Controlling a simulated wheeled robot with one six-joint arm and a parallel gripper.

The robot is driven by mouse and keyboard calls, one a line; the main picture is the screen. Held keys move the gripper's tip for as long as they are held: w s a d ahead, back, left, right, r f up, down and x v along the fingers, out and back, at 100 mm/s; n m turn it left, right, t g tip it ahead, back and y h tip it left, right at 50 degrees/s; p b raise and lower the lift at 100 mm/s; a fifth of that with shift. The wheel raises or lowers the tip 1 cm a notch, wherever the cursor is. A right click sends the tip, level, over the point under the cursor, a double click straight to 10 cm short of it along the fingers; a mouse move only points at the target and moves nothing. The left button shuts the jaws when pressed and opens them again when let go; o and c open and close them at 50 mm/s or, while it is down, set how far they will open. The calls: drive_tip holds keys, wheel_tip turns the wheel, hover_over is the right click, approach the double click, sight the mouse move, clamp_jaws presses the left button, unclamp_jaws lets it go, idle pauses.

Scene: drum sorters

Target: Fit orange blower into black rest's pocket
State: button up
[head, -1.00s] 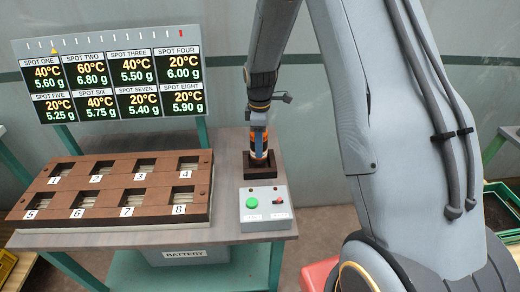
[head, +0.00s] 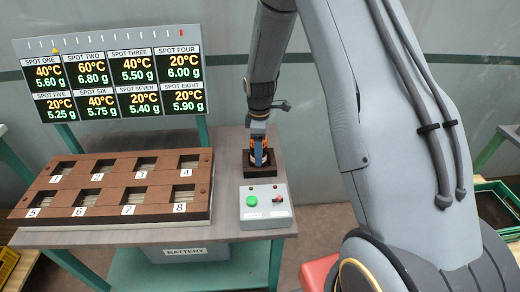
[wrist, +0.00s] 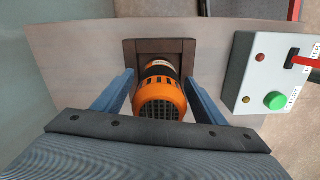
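The orange blower (wrist: 160,98) has a slotted orange end towards the wrist camera and a dark section beyond it. It stands over the dark square rest (wrist: 127,50), with its dark end towards the pocket; how deep it sits is hidden. In the head view the blower (head: 265,146) shows only as orange slivers beside a blue finger, above the rest (head: 276,168). My gripper (wrist: 159,78) has its two blue fingers on either side of the blower. Narrow gaps appear between fingers and blower, so it looks open around it.
A grey control box (head: 265,207) with a green button and red switch stands close in front of the rest. A brown numbered tray (head: 118,222) fills the table's left. A display board (head: 110,75) stands behind. The table's right edge is near the rest.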

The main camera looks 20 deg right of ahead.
wheel_tip(320, 180, up, 12)
drive_tip(key=b, duration=0.3)
drive_tip(key=shift+s+r+m, duration=0.2)
drive_tip(key=shift+s+m, duration=0.1)
drive_tip(key=shift+s, duration=0.05)
drive_tip(key=s+m+t, duration=0.1)
drive_tip(key=s+m, duration=1.2)
drive_tip(key=s, duration=0.9)
drive_tip(key=shift+s, duration=0.15)
